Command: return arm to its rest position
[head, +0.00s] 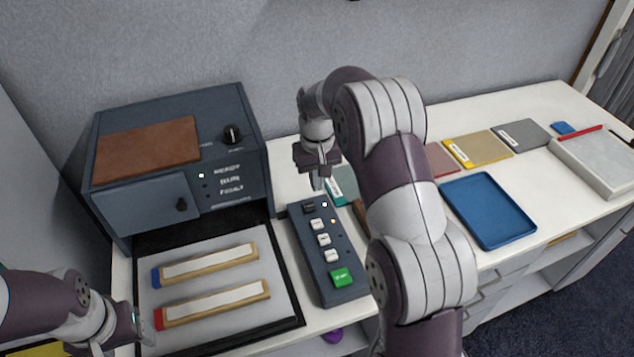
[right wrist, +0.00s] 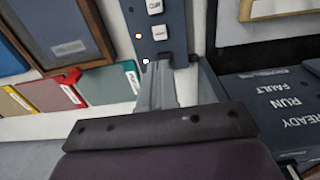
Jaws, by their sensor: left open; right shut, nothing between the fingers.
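My right gripper (head: 318,184) is shut and empty, pointing down over the far end of the dark button panel (head: 345,292). In the right wrist view its fingers (right wrist: 160,82) reach toward the panel's end (right wrist: 175,20); I cannot tell whether they touch it. My right arm crosses the middle of the head view and hides part of the table. My left gripper (head: 142,328) is at the lower left, by the left edge of the black-framed tray, open and holding nothing visible.
A dark device (head: 222,110) with a brown pad (head: 150,150) on top stands at the back left. The grey tray (head: 215,290) holds two wooden bars with red and blue ends. A blue tray (head: 487,210), flat swatches (head: 478,148) and a white box (head: 595,160) lie to the right.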

